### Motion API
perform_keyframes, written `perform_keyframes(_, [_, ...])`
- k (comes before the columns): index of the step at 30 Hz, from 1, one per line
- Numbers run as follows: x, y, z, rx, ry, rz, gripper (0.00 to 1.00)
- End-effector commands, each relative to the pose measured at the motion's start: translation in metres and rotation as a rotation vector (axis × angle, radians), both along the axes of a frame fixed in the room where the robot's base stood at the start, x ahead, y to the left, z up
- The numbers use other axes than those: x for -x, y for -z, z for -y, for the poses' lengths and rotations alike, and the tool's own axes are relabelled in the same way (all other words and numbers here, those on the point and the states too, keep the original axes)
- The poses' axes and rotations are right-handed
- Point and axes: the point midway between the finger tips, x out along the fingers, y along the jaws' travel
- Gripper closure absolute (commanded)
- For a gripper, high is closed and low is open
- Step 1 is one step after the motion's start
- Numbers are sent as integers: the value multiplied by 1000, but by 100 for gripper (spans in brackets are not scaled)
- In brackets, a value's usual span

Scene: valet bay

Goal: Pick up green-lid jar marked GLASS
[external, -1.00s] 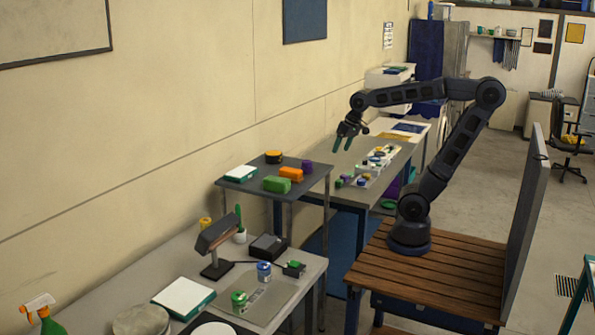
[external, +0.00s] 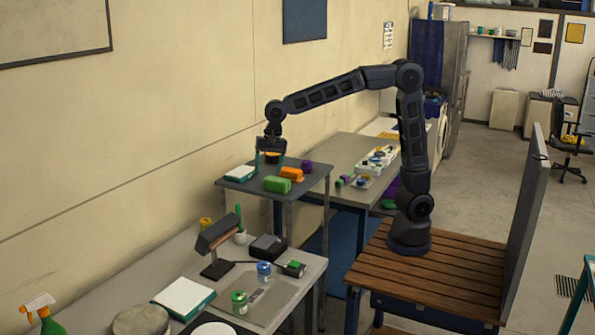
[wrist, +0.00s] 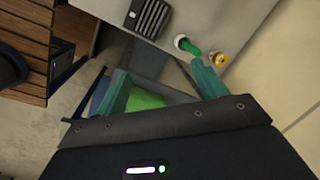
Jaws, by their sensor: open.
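A jar with a green lid (external: 239,301) stands on the grey mat on the front bench in the external view; its label is too small to read. A blue-lid jar (external: 264,271) stands just behind it. My gripper (external: 270,158) is open, pointing down above the raised grey shelf, well behind and above the green-lid jar. In the wrist view my gripper (wrist: 160,85) has its two green fingers apart, with a green block (wrist: 145,98) below between them and nothing held. The green-lid jar is not seen in the wrist view.
The raised shelf (external: 318,183) holds a green block (external: 277,184), an orange block (external: 291,174) and a purple piece (external: 306,165).

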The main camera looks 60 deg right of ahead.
Motion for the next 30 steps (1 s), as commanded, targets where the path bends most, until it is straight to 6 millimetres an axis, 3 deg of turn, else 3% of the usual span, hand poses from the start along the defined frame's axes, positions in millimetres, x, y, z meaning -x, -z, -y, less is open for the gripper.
perform_keyframes(1, [-2,8,-24,5,20,-15,30])
perform_keyframes(8, [-1,41,-122,26,154,-71,30])
perform_keyframes(14, [17,78,-209,52,269,-105,30])
perform_keyframes(24, [80,152,-346,104,455,-128,30])
perform_keyframes(30, [114,183,-393,123,526,-127,30])
